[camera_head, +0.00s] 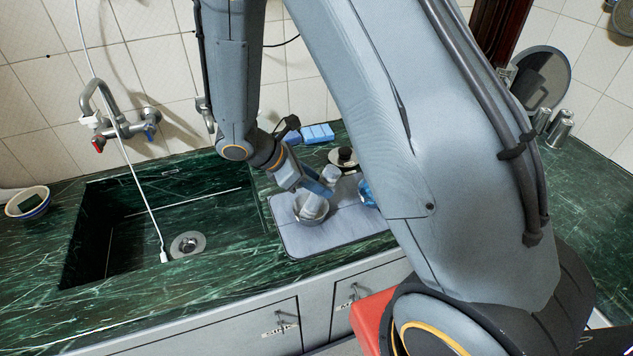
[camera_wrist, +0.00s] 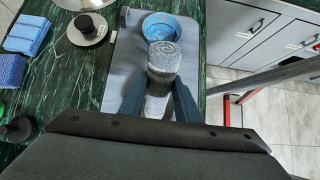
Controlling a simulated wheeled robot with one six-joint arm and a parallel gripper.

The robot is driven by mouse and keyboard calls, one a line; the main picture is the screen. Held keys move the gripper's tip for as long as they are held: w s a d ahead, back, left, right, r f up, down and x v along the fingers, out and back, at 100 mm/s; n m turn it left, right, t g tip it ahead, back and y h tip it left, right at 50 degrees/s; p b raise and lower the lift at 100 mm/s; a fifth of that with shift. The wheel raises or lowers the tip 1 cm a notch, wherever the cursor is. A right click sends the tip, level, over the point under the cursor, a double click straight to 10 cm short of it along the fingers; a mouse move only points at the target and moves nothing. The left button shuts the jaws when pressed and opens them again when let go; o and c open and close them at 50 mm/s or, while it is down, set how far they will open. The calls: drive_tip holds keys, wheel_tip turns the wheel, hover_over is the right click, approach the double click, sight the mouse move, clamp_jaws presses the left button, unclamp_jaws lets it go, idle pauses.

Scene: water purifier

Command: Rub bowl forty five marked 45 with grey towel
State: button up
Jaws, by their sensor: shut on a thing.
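No number 45 is readable.
A sink (camera_head: 150,225) lies left of the mat. Blue sponges (camera_head: 312,134) and a dark-knobbed lid (camera_head: 343,157) are behind it. A striped bowl (camera_head: 28,203) stands far left. Metal cups (camera_head: 560,128) stand at the back right. Cabinet fronts (camera_head: 250,328) drop below the counter edge.

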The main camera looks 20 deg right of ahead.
drive_tip(key=shift+s+d, duration=0.15)
drive_tip(key=shift+d, duration=0.25)
drive_tip(key=shift+w+d, duration=0.2)
drive_tip(key=shift+d, duration=0.2)
drive_tip(key=shift+w+d, duration=0.15)
drive_tip(key=shift+w, duration=0.25)
drive_tip(key=shift+a+f, duration=0.1)
drive_tip(key=shift+a, duration=0.5)
